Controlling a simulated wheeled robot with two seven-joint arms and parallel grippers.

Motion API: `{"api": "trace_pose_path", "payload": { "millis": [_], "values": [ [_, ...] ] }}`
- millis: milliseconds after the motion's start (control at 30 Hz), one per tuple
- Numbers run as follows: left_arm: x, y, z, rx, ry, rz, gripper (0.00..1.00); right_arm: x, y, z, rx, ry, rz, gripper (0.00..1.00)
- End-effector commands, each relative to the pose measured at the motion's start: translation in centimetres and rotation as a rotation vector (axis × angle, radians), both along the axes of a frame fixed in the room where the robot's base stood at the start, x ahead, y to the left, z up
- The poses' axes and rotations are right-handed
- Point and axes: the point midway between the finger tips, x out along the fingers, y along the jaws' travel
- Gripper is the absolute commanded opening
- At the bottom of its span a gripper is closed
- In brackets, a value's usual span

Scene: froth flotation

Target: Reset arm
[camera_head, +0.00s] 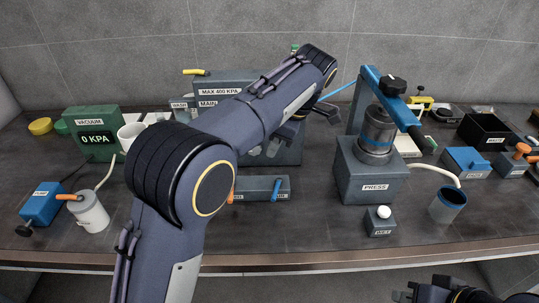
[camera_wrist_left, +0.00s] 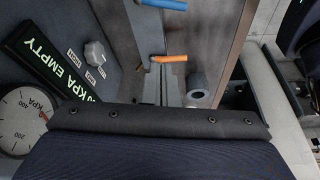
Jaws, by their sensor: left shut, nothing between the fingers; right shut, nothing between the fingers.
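My left arm rises from the bottom of the head view, bends at a large elbow and reaches right across the bench. My left gripper (camera_head: 326,112) is near the middle back, left of the press (camera_head: 372,180), small and partly hidden by its wrist. It is shut with nothing in it. My right gripper (camera_head: 440,292) shows at the bottom edge, in front of the bench, largely cut off. It is shut and empty.
Behind my left arm stands a MAX 400 KPA unit (camera_head: 220,90). Its gauge (camera_wrist_left: 22,122) shows in the left wrist view. A green vacuum box (camera_head: 92,138), white jug (camera_head: 90,212), blue-rimmed cup (camera_head: 448,205) and black bin (camera_head: 484,130) stand around.

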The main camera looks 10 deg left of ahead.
Motion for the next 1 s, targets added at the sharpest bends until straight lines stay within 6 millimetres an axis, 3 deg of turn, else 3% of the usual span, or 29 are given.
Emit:
{"api": "trace_pose_path", "payload": {
  "millis": [467,567,667,767,900,1000],
  "values": [
    [0.0,-0.1,0.2,0.000,0.001,0.000,0.00,0.0,0.0,0.0,0.000,0.000,0.000,0.00],
    [-0.1,0.8,0.4,-0.019,0.009,-0.013,0.00,0.0,0.0,0.0,0.000,0.000,0.000,0.00],
    [-0.8,3.5,0.6,-0.086,0.043,-0.076,0.00,0.0,0.0,0.0,0.000,0.000,0.000,0.00],
    [-2.7,7.5,0.7,-0.202,0.077,-0.203,0.00,0.0,0.0,0.0,0.000,0.000,0.000,0.00],
    [-7.2,12.5,0.6,-0.371,0.062,-0.444,0.00,0.0,0.0,0.0,0.000,0.000,0.000,0.00],
    [-11.0,14.9,0.2,-0.453,0.003,-0.624,0.00,0.0,0.0,0.0,0.000,0.000,0.000,0.00]
  ]
}}
